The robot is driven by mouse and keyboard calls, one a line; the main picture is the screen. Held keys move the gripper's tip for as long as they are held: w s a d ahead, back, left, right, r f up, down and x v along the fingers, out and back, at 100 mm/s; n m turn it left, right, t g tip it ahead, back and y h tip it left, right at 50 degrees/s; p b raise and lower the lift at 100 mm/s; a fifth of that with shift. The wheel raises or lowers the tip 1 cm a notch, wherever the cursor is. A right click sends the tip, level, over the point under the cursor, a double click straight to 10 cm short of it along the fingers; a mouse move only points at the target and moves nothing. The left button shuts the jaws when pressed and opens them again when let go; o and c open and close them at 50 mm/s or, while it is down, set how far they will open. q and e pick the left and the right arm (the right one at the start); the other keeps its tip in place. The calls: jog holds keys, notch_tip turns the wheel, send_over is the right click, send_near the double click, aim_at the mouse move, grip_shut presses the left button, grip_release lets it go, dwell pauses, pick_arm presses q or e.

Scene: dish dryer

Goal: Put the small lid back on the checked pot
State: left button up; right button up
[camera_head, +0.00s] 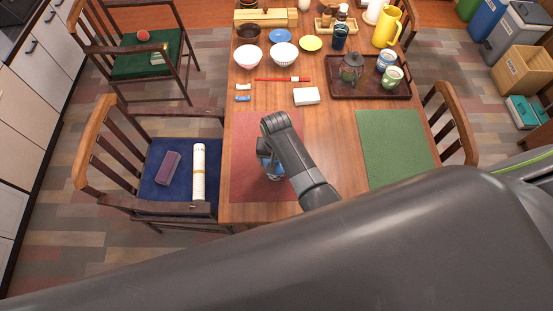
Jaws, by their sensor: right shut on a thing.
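My right gripper (270,161) points down over the red mat (248,140) at the near end of the table. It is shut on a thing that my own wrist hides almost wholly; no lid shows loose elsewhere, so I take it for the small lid. Bits of a blue and white thing (275,174), probably the checked pot, show just under and beside the gripper. The pattern and opening are too covered to make out. I cannot tell whether lid and pot touch. My left gripper is out of view.
A green mat (392,142) lies bare at the right. Chairs (96,150) flank the table.

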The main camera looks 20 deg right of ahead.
jog(key=shift+p, duration=0.35)
jog(key=shift+f, duration=0.1)
dwell(1.1)
jog(key=shift+p, duration=0.5)
dwell(0.6)
jog(key=o, duration=1)
